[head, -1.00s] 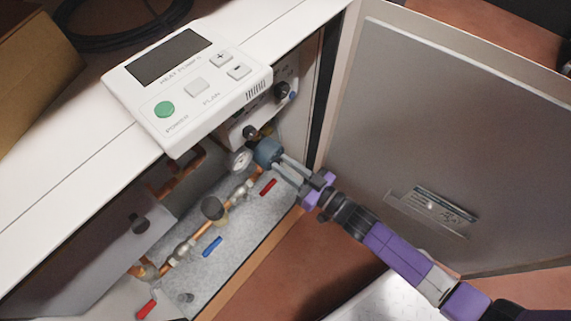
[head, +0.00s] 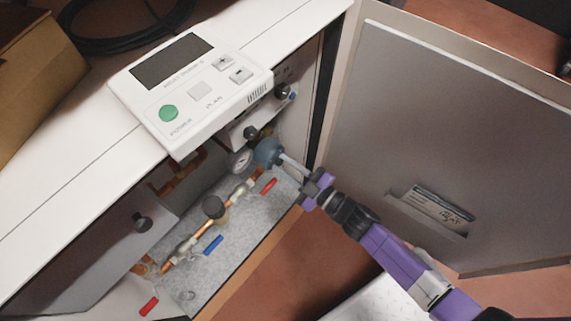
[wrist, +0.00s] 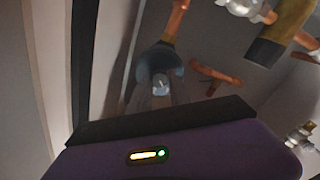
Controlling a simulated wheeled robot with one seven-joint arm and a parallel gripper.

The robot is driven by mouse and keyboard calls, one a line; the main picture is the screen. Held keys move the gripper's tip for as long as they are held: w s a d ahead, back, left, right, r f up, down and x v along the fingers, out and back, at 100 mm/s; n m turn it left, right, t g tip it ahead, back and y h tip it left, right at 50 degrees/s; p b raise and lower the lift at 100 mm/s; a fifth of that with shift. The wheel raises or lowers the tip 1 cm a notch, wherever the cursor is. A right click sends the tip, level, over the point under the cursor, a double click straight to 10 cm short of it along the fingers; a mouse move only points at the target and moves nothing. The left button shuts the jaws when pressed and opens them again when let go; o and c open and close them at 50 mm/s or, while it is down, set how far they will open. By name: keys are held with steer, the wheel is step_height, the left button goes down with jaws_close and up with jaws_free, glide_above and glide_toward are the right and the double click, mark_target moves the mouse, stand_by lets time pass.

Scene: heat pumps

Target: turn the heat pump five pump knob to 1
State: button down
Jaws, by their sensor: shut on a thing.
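The blue-grey pump (head: 267,151) sits inside the open heat pump cabinet, on the copper pipework below the control panel. It also shows in the wrist view (wrist: 147,70), with its small light grey knob (wrist: 160,86) facing me. My gripper (head: 283,158) reaches in from the lower right, its fingers at the front of the pump. It is shut on the pump knob. In the head view the fingers line up and hide the knob. Any number marks on the knob are too small to read.
A white control unit (head: 190,90) with a green power button overhangs the cabinet. A pressure gauge (head: 240,160) is just left of the pump. Red (head: 269,187) and blue (head: 213,245) valve handles lie below. The open door (head: 440,140) stands right of my arm.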

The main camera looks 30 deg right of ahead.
steer(key=shift+f, duration=0.1)
stand_by(0.3)
steer(key=c, duration=1.2)
jaws_free()
steer(key=p+v, duration=0.2)
steer(key=v, duration=0.6)
